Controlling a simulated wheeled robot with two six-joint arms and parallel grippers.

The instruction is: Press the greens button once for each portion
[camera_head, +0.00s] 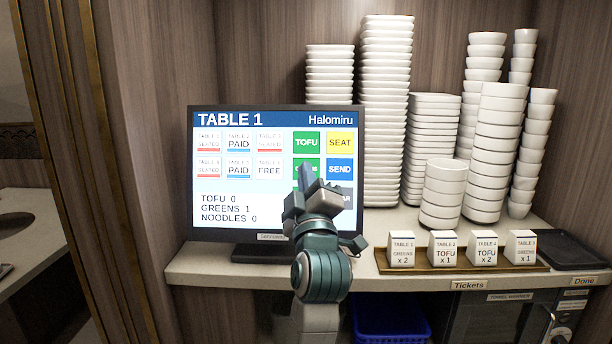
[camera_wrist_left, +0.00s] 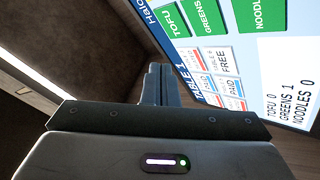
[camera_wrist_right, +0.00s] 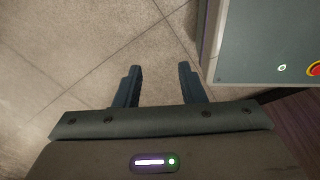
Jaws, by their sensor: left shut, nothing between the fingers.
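The order screen (camera_head: 262,225) is headed TABLE 1 and reads TOFU 0, GREENS 1, NOODLES 0. The green greens button is mostly hidden behind my left gripper (camera_head: 307,178) in the head view; it shows clearly in the left wrist view (camera_wrist_left: 208,16). My left gripper is shut and empty, its fingertips in front of the screen at that button; I cannot tell whether they touch it. A ticket (camera_head: 402,251) marked TABLE 1 reads GREENS x 2. My right gripper (camera_wrist_right: 160,85) is open and empty above the floor in the right wrist view.
The tofu button (camera_head: 306,142), yellow seat button (camera_head: 340,143) and blue send button (camera_head: 340,169) are close around the fingertips. Several other tickets stand on a wooden tray (camera_head: 465,261). Tall stacks of white bowls (camera_head: 387,110) and a black tray (camera_head: 572,251) stand to the right.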

